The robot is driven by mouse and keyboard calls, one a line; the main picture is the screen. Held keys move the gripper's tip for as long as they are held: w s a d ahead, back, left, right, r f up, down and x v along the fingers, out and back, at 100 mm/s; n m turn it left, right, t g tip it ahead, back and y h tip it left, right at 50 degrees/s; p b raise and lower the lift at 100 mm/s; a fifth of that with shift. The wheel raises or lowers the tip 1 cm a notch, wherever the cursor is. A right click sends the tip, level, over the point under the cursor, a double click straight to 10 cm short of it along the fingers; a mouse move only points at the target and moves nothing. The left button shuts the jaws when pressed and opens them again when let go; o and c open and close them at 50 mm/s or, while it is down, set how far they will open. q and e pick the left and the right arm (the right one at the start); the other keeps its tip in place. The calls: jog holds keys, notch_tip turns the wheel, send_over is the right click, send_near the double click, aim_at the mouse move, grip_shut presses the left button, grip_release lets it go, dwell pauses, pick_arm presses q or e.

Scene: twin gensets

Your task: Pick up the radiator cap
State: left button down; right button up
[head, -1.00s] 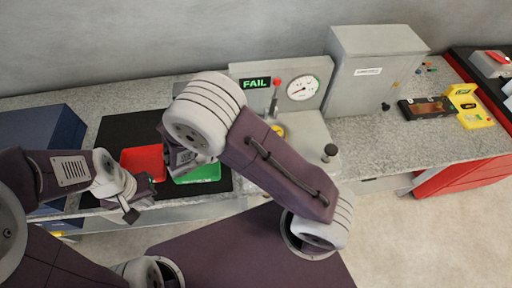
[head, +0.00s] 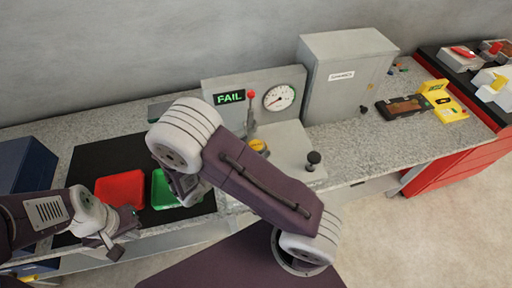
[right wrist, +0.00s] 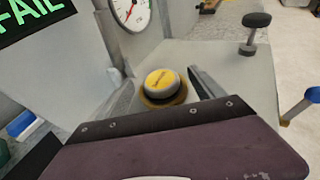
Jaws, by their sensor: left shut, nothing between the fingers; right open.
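In the right wrist view the cap (right wrist: 162,84) sits on a yellow base, between and beyond my open right fingers (right wrist: 160,78); no contact is visible. In the head view the right gripper (head: 187,187) is left of the cap, with its fingers mostly hidden by my arm. My left gripper (head: 112,245) is shut and empty, low at the left by the bench's front edge, away from the cap.
The stand has a FAIL display (head: 230,97), a gauge (head: 279,97), a red-topped lever (head: 251,105) and a black knob (head: 314,158). Red (head: 120,188) and green (head: 163,190) trays lie on a black mat. A grey cabinet (head: 345,80) stands right; the counter beyond it is partly clear.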

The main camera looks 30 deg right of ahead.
aim_at(253, 148)
jog(key=shift+w+d+f, duration=0.15)
jog(key=shift+d+f, duration=0.05)
jog(key=shift+d, duration=0.25)
jog(key=shift+a+r, duration=0.1)
jog(key=c, duration=1.5)
notch_tip(253, 148, up, 4)
jog(key=shift+r+p, duration=0.25)
jog(key=shift+p, duration=0.35)
jog(key=s+d+r+p, duration=0.1)
jog(key=d+r+p, duration=0.1)
jog(key=d+p, duration=0.1)
jog(key=s+d+r+p, duration=0.2)
jog(key=d+p, duration=0.2)
jog(key=p, duration=0.2)
jog(key=s+d+r+p, duration=0.2)
jog(key=d+p, duration=0.1)
jog(key=p, duration=0.1)
jog(key=shift+s+d+r, duration=0.2)
jog(key=shift+r, duration=0.05)
